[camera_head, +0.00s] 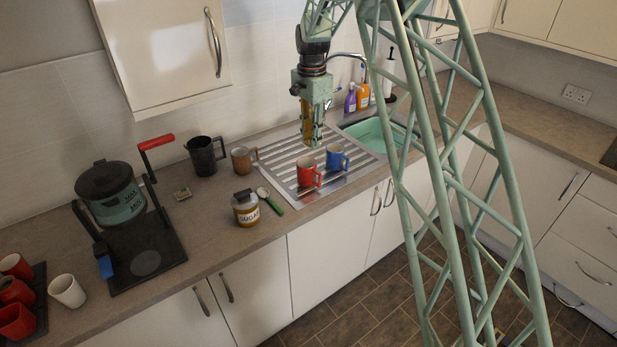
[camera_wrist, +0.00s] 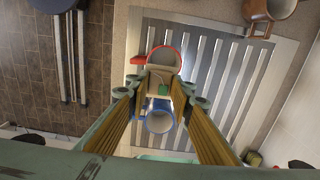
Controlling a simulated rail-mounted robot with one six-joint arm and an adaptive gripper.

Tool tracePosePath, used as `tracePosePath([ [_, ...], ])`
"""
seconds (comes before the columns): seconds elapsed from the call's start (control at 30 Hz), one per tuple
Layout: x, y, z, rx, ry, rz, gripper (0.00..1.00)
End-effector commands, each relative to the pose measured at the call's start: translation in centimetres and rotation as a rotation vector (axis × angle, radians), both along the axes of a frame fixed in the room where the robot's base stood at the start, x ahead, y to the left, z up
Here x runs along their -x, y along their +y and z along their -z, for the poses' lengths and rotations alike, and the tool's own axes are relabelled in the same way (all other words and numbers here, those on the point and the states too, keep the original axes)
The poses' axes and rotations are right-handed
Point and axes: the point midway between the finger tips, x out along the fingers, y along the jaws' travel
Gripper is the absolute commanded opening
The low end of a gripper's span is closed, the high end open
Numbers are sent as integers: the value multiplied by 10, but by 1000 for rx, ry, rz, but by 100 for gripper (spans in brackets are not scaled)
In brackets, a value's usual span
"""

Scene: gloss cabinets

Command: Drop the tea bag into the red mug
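The red mug (camera_head: 308,174) stands upright on the metal drainer, beside the blue mug (camera_head: 338,159). My gripper (camera_head: 312,142) points down just above these two mugs. In the wrist view, a small pale tea bag (camera_wrist: 158,76) with a green tag sits between my fingertips (camera_wrist: 162,92), which appear to hold it by its sides. It overlaps the near part of the red mug's opening; the red rim (camera_wrist: 165,47) shows beyond it. The blue mug (camera_wrist: 160,122) lies just below it in that view. The tea bag cannot be made out in the head view.
A brown mug (camera_head: 243,160) and a black mug (camera_head: 205,156) stand left of the drainer. A sugar jar (camera_head: 246,209) and a green-handled spoon (camera_head: 270,201) are in front. A small flat item (camera_head: 182,193) lies on the counter.

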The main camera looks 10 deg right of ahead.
Motion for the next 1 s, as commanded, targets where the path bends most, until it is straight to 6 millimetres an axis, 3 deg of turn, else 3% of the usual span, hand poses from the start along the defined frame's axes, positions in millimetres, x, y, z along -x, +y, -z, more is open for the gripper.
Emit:
tracePosePath([
  [0.3, 0, 0, 21, 0, 1, 0, 18],
  [0.73, 0, 0, 23, 0, 0, 0, 18],
  [0.93, 0, 0, 23, 0, 0, 0, 37],
  [1.0, 0, 0, 23, 0, 0, 0, 37],
])
